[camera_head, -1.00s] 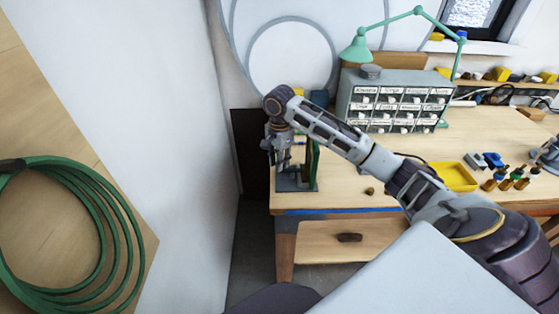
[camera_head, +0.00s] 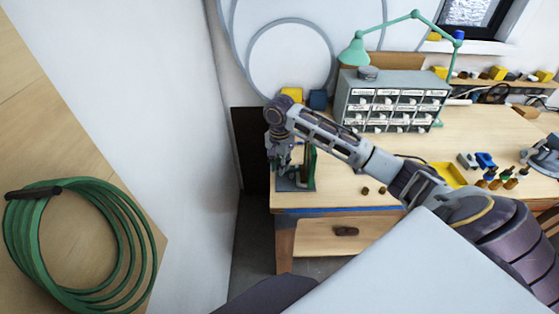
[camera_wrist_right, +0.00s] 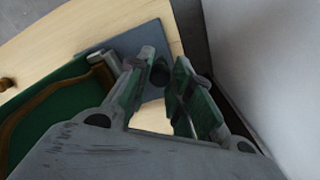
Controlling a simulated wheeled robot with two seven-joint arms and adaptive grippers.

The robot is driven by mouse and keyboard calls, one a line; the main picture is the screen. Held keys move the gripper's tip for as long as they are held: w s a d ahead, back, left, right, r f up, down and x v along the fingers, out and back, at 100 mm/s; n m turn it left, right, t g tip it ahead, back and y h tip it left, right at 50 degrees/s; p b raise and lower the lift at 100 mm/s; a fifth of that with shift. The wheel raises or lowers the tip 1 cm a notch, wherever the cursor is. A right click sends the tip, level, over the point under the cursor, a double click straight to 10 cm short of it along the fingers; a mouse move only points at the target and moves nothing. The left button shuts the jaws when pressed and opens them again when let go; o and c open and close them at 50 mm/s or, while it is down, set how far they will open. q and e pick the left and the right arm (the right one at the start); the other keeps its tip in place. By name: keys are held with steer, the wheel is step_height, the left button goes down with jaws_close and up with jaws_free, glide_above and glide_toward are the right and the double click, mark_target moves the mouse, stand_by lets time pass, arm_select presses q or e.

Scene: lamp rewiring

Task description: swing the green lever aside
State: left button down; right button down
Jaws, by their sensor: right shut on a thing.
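My right gripper (camera_head: 279,160) reaches down at the bench's left end, above a grey base plate (camera_head: 294,185). A green upright part (camera_head: 311,165) stands on this plate, just right of the gripper. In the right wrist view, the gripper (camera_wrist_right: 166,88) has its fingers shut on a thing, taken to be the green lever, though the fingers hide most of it. A dark round end (camera_wrist_right: 160,72) shows between the fingertips. A green panel with a brown curved strip (camera_wrist_right: 50,108) lies left of the fingers. My left gripper is not in view.
A drawer cabinet (camera_head: 392,104) and green desk lamp (camera_head: 355,50) stand at the back. A yellow tray (camera_head: 447,174) and several small parts lie to the right. The white wall (camera_head: 190,150) is close on the left, with a green hose coil (camera_head: 85,245).

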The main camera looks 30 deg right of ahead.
steer(key=shift+s+a+n+p, duration=0.15)
steer(key=shift+s+n+p, duration=0.2)
steer(key=shift+n+p, duration=0.3)
steer(key=shift+s+n, duration=0.35)
steer(key=shift+n, duration=0.6)
steer(key=n, duration=0.1)
steer(key=s+n, duration=0.1)
steer(key=n, duration=0.1)
steer(key=s+n, duration=0.1)
steer(key=n, duration=0.1)
steer(key=shift+s+d, duration=0.15)
steer(key=shift+d, duration=0.2)
steer(key=shift+s+d+n, duration=0.2)
steer(key=shift+s+n, duration=0.05)
steer(key=shift+n, duration=0.6)
steer(key=shift+s+d+n, duration=0.2)
steer(key=shift+n, duration=0.6)
steer(key=shift+s+d+n, duration=0.2)
steer(key=shift+s+n, duration=0.05)
steer(key=shift+n, duration=0.6)
steer(key=c, duration=1.3)
jaws_free()
steer(key=shift+o, duration=0.2)
